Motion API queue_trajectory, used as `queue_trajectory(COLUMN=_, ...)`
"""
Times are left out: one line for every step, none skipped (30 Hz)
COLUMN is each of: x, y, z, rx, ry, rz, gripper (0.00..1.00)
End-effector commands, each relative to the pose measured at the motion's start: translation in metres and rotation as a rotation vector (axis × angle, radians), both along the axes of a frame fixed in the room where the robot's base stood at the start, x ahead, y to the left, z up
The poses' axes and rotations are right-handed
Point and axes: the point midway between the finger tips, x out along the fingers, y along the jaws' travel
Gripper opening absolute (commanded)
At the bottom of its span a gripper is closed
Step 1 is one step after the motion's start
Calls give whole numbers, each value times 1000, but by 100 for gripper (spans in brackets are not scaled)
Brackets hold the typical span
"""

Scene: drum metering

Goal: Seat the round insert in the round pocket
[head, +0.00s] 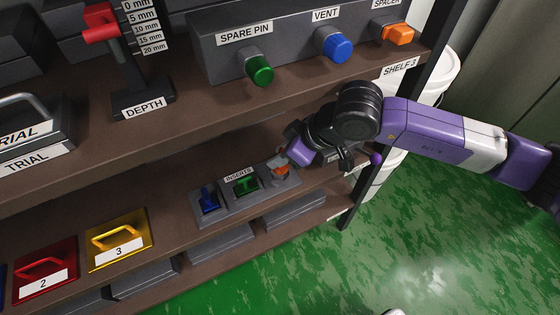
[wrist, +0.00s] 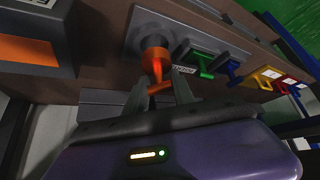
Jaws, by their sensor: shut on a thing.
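The orange round insert (head: 281,170) is at the right end of the grey inserts tray (head: 229,207), at the round pocket. In the wrist view the insert (wrist: 155,61) has a round orange body with a thin handle. My gripper (wrist: 160,88) is shut on that handle. The insert's body covers the middle of the round recess in the tray (wrist: 139,40). I cannot tell how deep it sits or whether it touches the bottom. In the head view my gripper (head: 292,163) partly hides the insert.
A green insert (head: 245,185) and a blue insert (head: 208,200) stand in the tray. A yellow handled plate (head: 118,240) and a red one (head: 45,272) lie to the left. The upper shelf with the green spare pin (head: 260,70) and blue vent knob (head: 337,47) overhangs behind.

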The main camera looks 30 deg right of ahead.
Motion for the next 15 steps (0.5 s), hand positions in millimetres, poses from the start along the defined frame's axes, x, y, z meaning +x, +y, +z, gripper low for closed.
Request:
queue_trajectory(x=1, y=1, z=-2, rx=1, ry=1, rz=0, gripper=0)
queue_trajectory(x=1, y=1, z=-4, rx=2, ry=1, rz=-1, gripper=0)
queue_trajectory(x=1, y=2, z=-8, rx=3, ry=2, rz=-1, gripper=0)
queue_trajectory(x=1, y=2, z=-12, rx=5, ry=2, rz=-2, gripper=0)
queue_trajectory(x=1, y=1, z=-16, rx=4, ry=2, rz=-3, gripper=0)
queue_trajectory(x=1, y=2, z=-21, rx=4, ry=2, rz=-3, gripper=0)
queue_trajectory(x=1, y=1, z=-25, rx=4, ry=2, rz=-3, gripper=0)
queue_trajectory(x=1, y=1, z=-28, rx=4, ry=2, rz=-3, gripper=0)
queue_trajectory(x=1, y=1, z=-31, rx=3, ry=1, rz=-1, gripper=0)
queue_trajectory(x=1, y=1, z=-33, rx=2, ry=0, rz=-1, gripper=0)
queue_trajectory(x=1, y=1, z=-34, rx=1, ry=1, rz=-2, gripper=0)
queue_trajectory(x=1, y=1, z=-35, rx=0, ry=0, rz=-1, gripper=0)
queue_trajectory(x=1, y=1, z=-35, rx=0, ry=0, rz=-1, gripper=0)
queue_trajectory(x=1, y=1, z=-35, rx=-1, ry=0, rz=-1, gripper=0)
queue_trajectory(x=1, y=0, z=-35, rx=-1, ry=0, rz=-1, gripper=0)
